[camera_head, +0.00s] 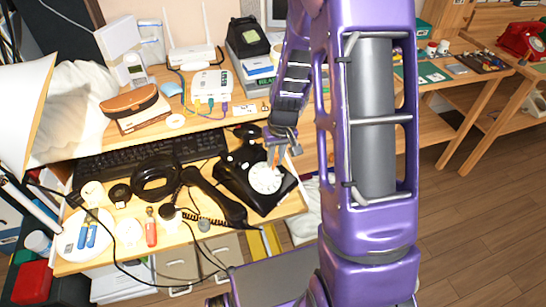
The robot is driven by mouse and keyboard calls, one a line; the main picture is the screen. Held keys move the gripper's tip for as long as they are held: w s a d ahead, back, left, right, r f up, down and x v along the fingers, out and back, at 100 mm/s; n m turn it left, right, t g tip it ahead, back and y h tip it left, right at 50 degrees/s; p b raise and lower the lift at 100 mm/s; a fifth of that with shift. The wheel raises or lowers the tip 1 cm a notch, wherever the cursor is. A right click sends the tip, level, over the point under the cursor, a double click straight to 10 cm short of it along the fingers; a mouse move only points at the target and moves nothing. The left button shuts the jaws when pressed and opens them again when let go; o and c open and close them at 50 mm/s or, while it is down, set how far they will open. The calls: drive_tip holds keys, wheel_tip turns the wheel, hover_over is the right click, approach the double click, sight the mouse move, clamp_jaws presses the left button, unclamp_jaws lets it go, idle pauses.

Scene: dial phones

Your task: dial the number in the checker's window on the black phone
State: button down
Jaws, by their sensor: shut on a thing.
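The black phone (231,182) sits on the front desk board, right of centre, with its white round dial (265,179) facing up. Its black handset (216,201) lies off the cradle, to the left of the phone. My gripper (277,146) is just above the dial's far edge, pointing down. It is shut on a small, thin orange-brown thing (273,157), whose tip is at or just above the dial; I cannot tell whether it touches. A white box with coloured cables (211,84) stands on the shelf behind; I cannot make out the checker's window or its number.
A black keyboard (150,155), a black coil of cable (156,178), a red-handled tool (151,232) and a plate (84,235) crowd the left of the desk. A red phone (521,39) is far right.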

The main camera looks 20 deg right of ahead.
drive_tip(key=shift+s+d+f, duration=0.1)
drive_tip(key=shift+s+d, duration=0.1)
drive_tip(key=shift+s, duration=0.1)
drive_tip(key=shift+s+d+f, duration=0.15)
drive_tip(key=shift+s+f, duration=0.05)
drive_tip(key=shift+s, duration=0.15)
drive_tip(key=shift+s+d+r+p, duration=0.15)
drive_tip(key=shift+r+p, duration=0.1)
drive_tip(key=shift+r, duration=0.15)
drive_tip(key=shift+s+r+p, duration=0.15)
drive_tip(key=shift+r+p, duration=0.05)
drive_tip(key=shift+r, duration=0.3)
idle(0.8)
wheel_tip(320, 180, up, 6)
drive_tip(key=s+d+p, duration=0.1)
drive_tip(key=s+p, duration=0.1)
drive_tip(key=p, duration=0.2)
drive_tip(key=shift+s+d, duration=0.25)
drive_tip(key=shift+a, duration=0.1)
idle(1.4)
